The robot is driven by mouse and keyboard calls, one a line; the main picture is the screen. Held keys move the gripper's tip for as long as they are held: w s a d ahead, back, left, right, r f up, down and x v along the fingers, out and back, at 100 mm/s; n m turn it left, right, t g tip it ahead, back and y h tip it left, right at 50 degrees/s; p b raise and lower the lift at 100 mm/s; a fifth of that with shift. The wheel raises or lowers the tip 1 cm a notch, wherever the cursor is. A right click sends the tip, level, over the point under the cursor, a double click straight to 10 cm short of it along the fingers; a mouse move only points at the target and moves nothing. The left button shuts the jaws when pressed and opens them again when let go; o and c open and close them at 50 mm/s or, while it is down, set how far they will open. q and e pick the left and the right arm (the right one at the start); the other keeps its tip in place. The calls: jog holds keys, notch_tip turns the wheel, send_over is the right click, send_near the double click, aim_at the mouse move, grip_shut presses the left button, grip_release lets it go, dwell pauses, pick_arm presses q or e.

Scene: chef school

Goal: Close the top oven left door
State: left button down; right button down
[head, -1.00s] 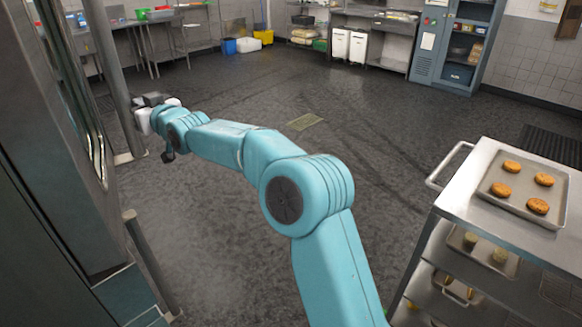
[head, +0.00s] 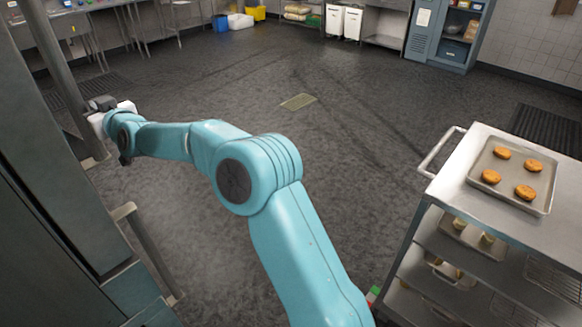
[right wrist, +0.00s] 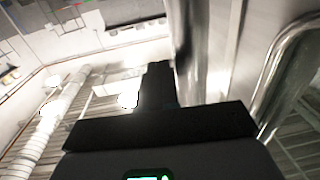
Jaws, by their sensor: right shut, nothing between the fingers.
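The oven (head: 62,222) shows as a tall grey steel front along the left edge of the head view. I cannot tell from this steep angle whether its top left door stands open. A tall upright metal bar (head: 62,80) stands in front of it. My right gripper (head: 96,108) is shut and empty beside this bar. I cannot tell whether they touch. In the right wrist view, the dark gripper fingers (right wrist: 158,85) are together, close beside a shiny upright bar (right wrist: 187,55). My left gripper is out of view.
A shorter metal bar (head: 150,252) is lower on the oven front. A steel trolley (head: 445,205) with a tray of baked rounds (head: 490,182) stands at the right. The floor (head: 330,135) between is clear. A blue cabinet (head: 445,32) stands far back.

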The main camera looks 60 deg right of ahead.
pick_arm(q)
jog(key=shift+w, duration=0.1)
pick_arm(e)
jog(key=shift+w+a+f, duration=0.1)
jog(key=shift+w+f, duration=0.05)
jog(key=shift+w, duration=0.05)
jog(key=shift+s, duration=0.1)
dwell(0.3)
